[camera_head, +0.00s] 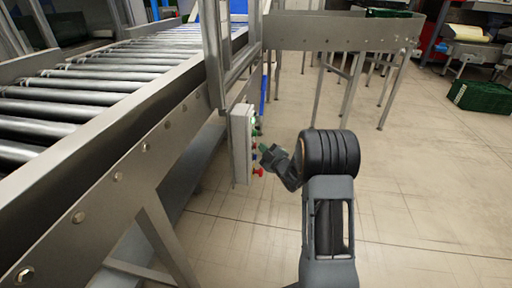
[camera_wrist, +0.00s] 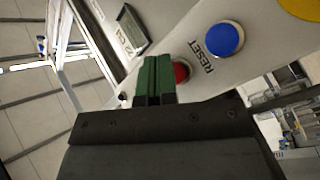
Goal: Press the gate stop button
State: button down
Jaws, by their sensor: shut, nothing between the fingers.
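A grey control box (camera_head: 241,145) is fixed beside the conveyor, with its buttons facing right. A red button (camera_head: 258,172) sticks out low on the box, and a green one (camera_head: 254,120) shows higher up. In the wrist view, a red button (camera_wrist: 182,72) is partly hidden behind my fingers, beside a blue button (camera_wrist: 223,39) marked RESET. I cannot read any label for the red button. My gripper (camera_head: 266,150) is shut and empty in front of the box. Its green fingertips (camera_wrist: 155,66) overlap the red button's edge in the wrist view; contact cannot be told.
The roller conveyor (camera_head: 90,85) runs along the left, with a metal gate frame (camera_head: 216,50) above the box. A yellow round part (camera_wrist: 302,8) sits at the panel's far end. A dark green crate (camera_head: 480,97) stands at the right.

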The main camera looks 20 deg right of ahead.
jog(key=shift+w+a, duration=0.15)
jog(key=shift+a, duration=0.05)
dwell(0.4)
jog(key=shift+d, duration=0.1)
jog(key=shift+s+d+b, duration=0.35)
jog(key=shift+s+d, duration=0.1)
jog(key=shift+d, duration=0.2)
jog(key=shift+s+d+b, duration=0.1)
jog(key=shift+s+d, duration=0.3)
jog(key=shift+d, duration=0.35)
jog(key=shift+s+d+b, duration=0.15)
jog(key=shift+s+d, duration=0.3)
jog(key=shift+d, duration=0.25)
jog(key=shift+s+d+b, duration=0.1)
jog(key=shift+s+d, duration=0.3)
jog(key=shift+d, duration=0.35)
